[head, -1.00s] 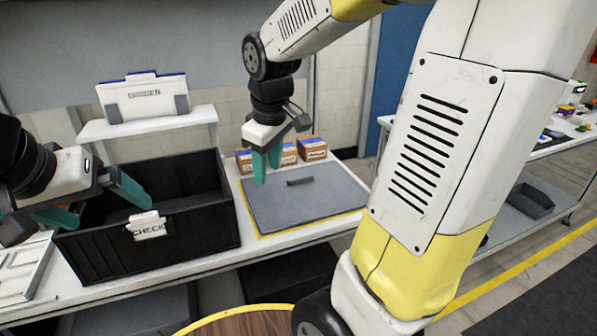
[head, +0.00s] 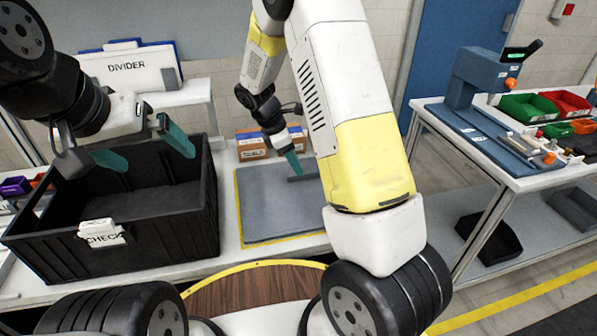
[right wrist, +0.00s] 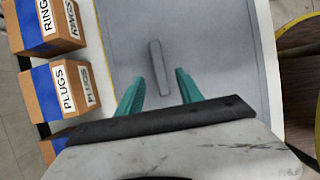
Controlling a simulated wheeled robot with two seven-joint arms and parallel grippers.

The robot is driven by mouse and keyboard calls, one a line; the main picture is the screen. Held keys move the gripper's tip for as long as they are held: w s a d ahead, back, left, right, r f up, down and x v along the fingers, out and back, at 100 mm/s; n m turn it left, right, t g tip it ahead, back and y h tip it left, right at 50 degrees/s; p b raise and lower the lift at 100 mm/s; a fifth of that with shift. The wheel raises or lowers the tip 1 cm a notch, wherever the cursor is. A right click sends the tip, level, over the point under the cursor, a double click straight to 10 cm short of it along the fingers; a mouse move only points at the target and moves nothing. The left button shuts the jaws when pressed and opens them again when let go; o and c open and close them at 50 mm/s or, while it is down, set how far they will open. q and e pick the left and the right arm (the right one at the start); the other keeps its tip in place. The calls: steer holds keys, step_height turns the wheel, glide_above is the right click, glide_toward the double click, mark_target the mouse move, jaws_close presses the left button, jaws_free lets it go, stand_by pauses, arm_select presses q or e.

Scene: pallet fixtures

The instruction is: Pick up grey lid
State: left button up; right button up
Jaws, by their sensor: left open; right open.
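The grey lid (head: 262,208) lies flat on the table inside a yellow outline, right of the black crate. Its raised bar handle (right wrist: 159,72) shows in the right wrist view, ahead of and between the fingertips. My right gripper (head: 294,164) is open and empty above the lid, near the handle; it also shows in the right wrist view (right wrist: 160,86). I cannot tell its exact height. My left gripper (head: 158,150) is open and empty over the black crate (head: 150,240). My right arm hides the lid's right part in the head view.
The crate carries a CHECK tag (head: 102,234). Cardboard boxes labelled PLUGS (right wrist: 62,88) and RINGS (right wrist: 45,25) stand beside the lid. A DIVIDER panel (head: 130,68) rests on a shelf behind the crate. A side bench (head: 490,150) at right holds red and green bins.

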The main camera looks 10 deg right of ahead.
mark_target(307, 187)
steer(key=shift+x, duration=2.25)
steer(key=shift+d, duration=0.15)
jaws_close()
